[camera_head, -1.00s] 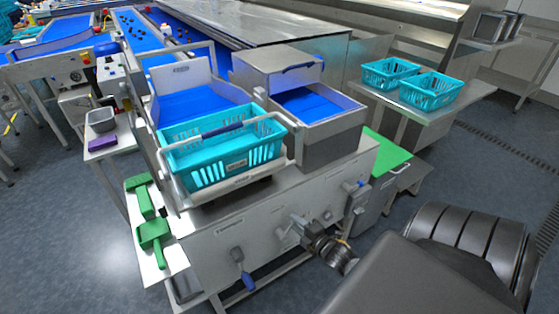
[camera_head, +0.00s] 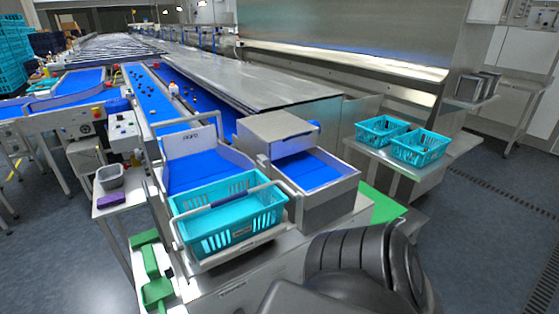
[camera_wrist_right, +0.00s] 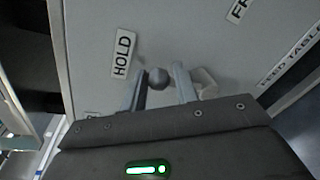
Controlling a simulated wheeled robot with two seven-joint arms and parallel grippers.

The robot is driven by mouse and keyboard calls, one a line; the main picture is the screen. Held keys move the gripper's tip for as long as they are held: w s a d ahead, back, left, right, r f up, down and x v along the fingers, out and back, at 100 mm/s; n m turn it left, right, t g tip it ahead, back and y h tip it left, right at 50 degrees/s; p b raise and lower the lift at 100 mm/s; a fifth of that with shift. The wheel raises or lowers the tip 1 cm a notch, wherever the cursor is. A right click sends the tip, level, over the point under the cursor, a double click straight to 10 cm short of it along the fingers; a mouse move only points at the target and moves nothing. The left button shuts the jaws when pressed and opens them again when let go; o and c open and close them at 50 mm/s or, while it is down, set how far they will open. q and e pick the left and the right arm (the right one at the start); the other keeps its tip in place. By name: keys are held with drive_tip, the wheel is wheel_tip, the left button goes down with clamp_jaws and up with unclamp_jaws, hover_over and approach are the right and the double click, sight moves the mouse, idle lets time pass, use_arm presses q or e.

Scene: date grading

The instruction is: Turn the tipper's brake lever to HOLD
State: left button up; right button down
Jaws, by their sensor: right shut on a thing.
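In the right wrist view, the brake lever's round grey knob (camera_wrist_right: 158,78) sits between the two fingers of my right gripper (camera_wrist_right: 160,86), which is shut on it. The HOLD label (camera_wrist_right: 123,53) is on the pale panel, up and left of the knob and close to it. A partly cut-off label, seemingly FREE (camera_wrist_right: 238,10), is farther off at the upper right. In the head view, the tipper (camera_head: 245,262) carries a turquoise crate (camera_head: 232,225) in its frame. The lever and right gripper are hidden there behind my dark arm. My left gripper is not in view.
A FEED TABLE label (camera_wrist_right: 290,55) is at the panel's right. Two turquoise crates (camera_head: 382,131) stand on a side shelf. A grey tub (camera_head: 110,176) and a purple block (camera_head: 109,200) are on a small stand.

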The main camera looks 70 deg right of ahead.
drive_tip(key=shift+a+f, duration=0.5)
drive_tip(key=c, duration=1)
unclamp_jaws()
drive_tip(key=shift+o, duration=0.2)
drive_tip(key=shift+w+d+r, duration=0.1)
drive_tip(key=shift+d, duration=0.05)
drive_tip(key=v, duration=1.1)
drive_tip(key=shift+r+b, duration=0.15)
drive_tip(key=shift+b, duration=0.25)
drive_tip(key=shift+d, duration=0.1)
